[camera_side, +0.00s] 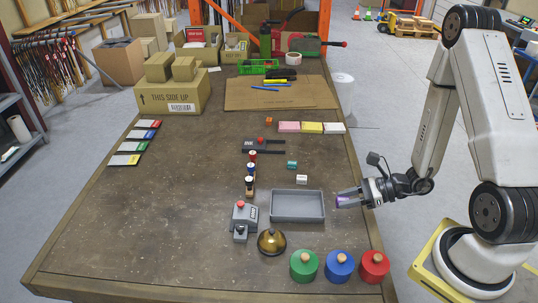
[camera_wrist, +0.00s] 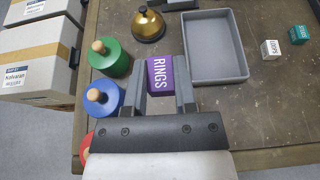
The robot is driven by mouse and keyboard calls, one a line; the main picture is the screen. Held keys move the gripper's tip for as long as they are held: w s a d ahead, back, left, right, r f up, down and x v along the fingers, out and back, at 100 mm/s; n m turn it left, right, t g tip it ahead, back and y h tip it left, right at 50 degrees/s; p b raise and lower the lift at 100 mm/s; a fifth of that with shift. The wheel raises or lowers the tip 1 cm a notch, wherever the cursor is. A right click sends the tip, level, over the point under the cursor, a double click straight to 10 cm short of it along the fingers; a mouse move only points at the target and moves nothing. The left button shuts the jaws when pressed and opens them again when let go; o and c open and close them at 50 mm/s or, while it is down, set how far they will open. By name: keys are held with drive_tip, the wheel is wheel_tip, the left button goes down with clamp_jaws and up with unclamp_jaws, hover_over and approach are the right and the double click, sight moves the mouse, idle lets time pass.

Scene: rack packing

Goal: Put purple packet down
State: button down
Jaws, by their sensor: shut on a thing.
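The purple packet (camera_wrist: 159,75), labelled "RINGS", sits between the two fingers of my gripper (camera_wrist: 159,92) in the wrist view. In the side view my gripper (camera_side: 348,199) is at the right edge of the table, just right of the grey tray, with a little of the purple packet (camera_side: 346,202) showing between the fingers. The gripper is shut on the packet. I cannot tell how high the packet is above the table. The grey tray (camera_side: 298,219) is empty; its rim also shows in the wrist view (camera_wrist: 246,60).
Green (camera_side: 304,266), blue (camera_side: 340,266) and red (camera_side: 374,266) lidded pots and a brass bell (camera_side: 271,241) stand near the tray. A white cube (camera_side: 302,180) and a teal cube (camera_side: 292,165) lie behind it. Pink (camera_side: 289,127), yellow (camera_side: 312,127) and white packets lie further back. The table's left middle is clear.

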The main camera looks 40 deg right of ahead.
drive_tip(key=w+f, duration=0.3)
drive_tip(key=w, duration=0.4)
hover_over(309, 208)
drive_tip(key=s, duration=0.1)
wheel_tip(309, 208, down, 5)
drive_tip(key=shift+s+a+r, duration=0.1)
drive_tip(key=shift+s+r, duration=0.05)
drive_tip(key=shift+w+f, duration=0.4)
drive_tip(key=shift+w+f, duration=0.15)
drive_tip(key=shift+f, duration=0.05)
drive_tip(key=shift+w+f, duration=0.1)
drive_tip(key=shift+f, duration=1.55)
drive_tip(key=shift+f, duration=0.1)
